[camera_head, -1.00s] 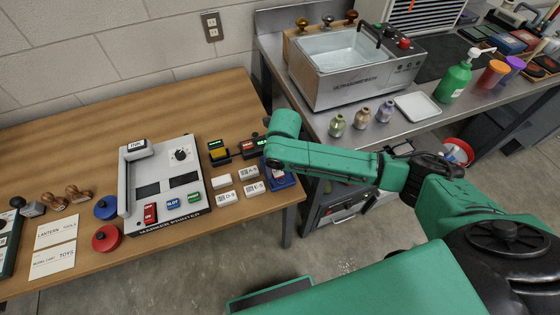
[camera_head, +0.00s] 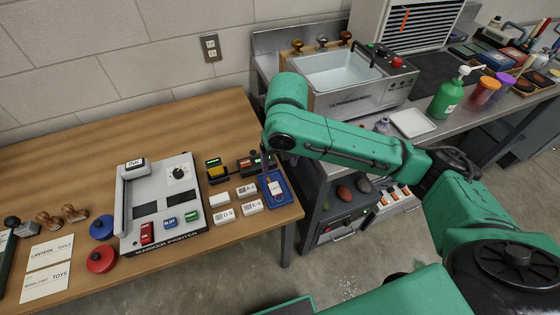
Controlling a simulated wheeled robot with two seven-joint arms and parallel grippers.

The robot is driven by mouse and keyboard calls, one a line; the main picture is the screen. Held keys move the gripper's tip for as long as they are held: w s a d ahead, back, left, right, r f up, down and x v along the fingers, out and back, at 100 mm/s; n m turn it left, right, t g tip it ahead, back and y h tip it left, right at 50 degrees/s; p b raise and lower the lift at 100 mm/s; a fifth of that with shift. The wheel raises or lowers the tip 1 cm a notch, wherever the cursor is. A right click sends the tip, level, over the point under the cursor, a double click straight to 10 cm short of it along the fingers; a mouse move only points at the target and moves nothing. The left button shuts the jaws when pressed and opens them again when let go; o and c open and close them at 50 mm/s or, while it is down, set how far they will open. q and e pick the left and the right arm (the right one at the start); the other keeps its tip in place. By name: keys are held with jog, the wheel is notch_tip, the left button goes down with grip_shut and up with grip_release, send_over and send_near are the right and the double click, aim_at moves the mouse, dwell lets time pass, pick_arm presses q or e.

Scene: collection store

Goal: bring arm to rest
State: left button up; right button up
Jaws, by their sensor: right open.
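My right arm (camera_head: 350,145) is green and reaches in from the right, across the front of the steel bench to the wooden table's right end. Its gripper (camera_head: 265,163) points down at the arm's far end, seen only as a small dark part beside the blue tray. It is open, with no object visible in it, and the arm hides much of it. The blue tray (camera_head: 287,189) lies at the table's right edge with a small red-and-white tagged item (camera_head: 275,188) in it. My left gripper is not in view.
On the wooden table (camera_head: 190,120) stand a grey marker printer (camera_head: 147,195), white label blocks (camera_head: 247,191), red and blue round pieces (camera_head: 101,259) and stamps (camera_head: 73,213). An ultrasonic bath (camera_head: 345,70) and a green pump bottle (camera_head: 447,98) stand on the steel bench.

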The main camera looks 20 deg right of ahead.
jog(key=shift+a, duration=0.1)
jog(key=s+a+f+m+t+y, duration=0.2)
jog(key=s+a+f+m+y, duration=0.25)
jog(key=m, duration=1.25)
jog(key=s+d+f+m+h, duration=0.2)
jog(key=s+d+f+m, duration=0.25)
jog(key=d+m, duration=0.4)
jog(key=s+d+f+m+h, duration=0.3)
jog(key=s+d+m, duration=0.3)
jog(key=m, duration=0.4)
notch_tip(320, 180, down, 22)
jog(key=g, duration=0.1)
jog(key=s+d+f, duration=0.1)
jog(key=s+f, duration=0.7)
jog(key=s+d+f+n+g, duration=0.1)
jog(key=s+d+f, duration=0.1)
jog(key=s+f, duration=0.5)
jog(key=s, duration=0.2)
jog(key=shift+s+d+f+g, duration=0.25)
jog(key=shift+s+f+g, duration=0.05)
jog(key=shift+f, duration=0.1)
